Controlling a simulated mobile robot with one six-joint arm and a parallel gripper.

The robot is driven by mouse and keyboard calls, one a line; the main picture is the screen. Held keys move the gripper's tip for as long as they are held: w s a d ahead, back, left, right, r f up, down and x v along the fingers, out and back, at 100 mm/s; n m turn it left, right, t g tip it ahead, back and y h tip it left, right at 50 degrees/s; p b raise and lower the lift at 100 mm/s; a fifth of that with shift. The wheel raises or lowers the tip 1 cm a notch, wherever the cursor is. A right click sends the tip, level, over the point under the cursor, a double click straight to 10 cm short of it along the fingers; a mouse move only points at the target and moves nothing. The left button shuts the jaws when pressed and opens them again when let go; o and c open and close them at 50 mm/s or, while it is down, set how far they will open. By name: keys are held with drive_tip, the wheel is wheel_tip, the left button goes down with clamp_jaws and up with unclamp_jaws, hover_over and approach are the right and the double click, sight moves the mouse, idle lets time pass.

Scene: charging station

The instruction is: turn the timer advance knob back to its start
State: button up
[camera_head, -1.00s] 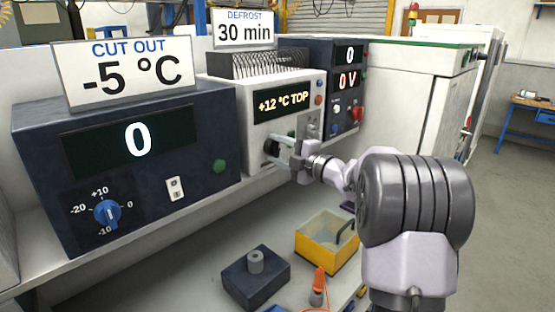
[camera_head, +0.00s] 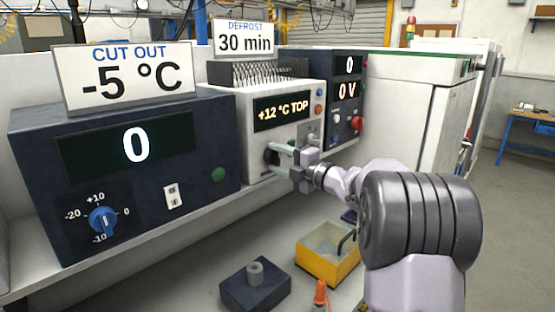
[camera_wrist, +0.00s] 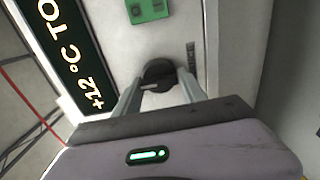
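The timer advance knob is a dark round knob (camera_wrist: 160,74) with a pale pointer line, on the white unit's front (camera_head: 252,127). In the head view the dark knob (camera_head: 270,156) shows low on that unit, partly hidden by my fingers. My gripper (camera_wrist: 160,86) reaches up to the panel, with one finger on each side of the knob. The fingers stand apart; I cannot tell whether either touches the knob. My gripper also shows in the head view (camera_head: 277,157), coming from the right. The white unit's display (camera_head: 282,108) reads "+12 °C TOP".
A dark unit (camera_head: 120,225) with a blue dial (camera_head: 103,220) stands left; another dark unit (camera_head: 345,72) with a red knob stands right. Below are a yellow bin (camera_head: 328,268) and a dark block (camera_head: 255,290).

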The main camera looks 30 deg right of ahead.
drive_tip(key=o, duration=0.3)
drive_tip(key=shift+s, duration=0.1)
drive_tip(key=p+v, duration=0.3)
drive_tip(key=v, duration=1.4)
drive_tip(key=shift+s+p, duration=0.1)
drive_tip(key=shift+p, duration=0.3)
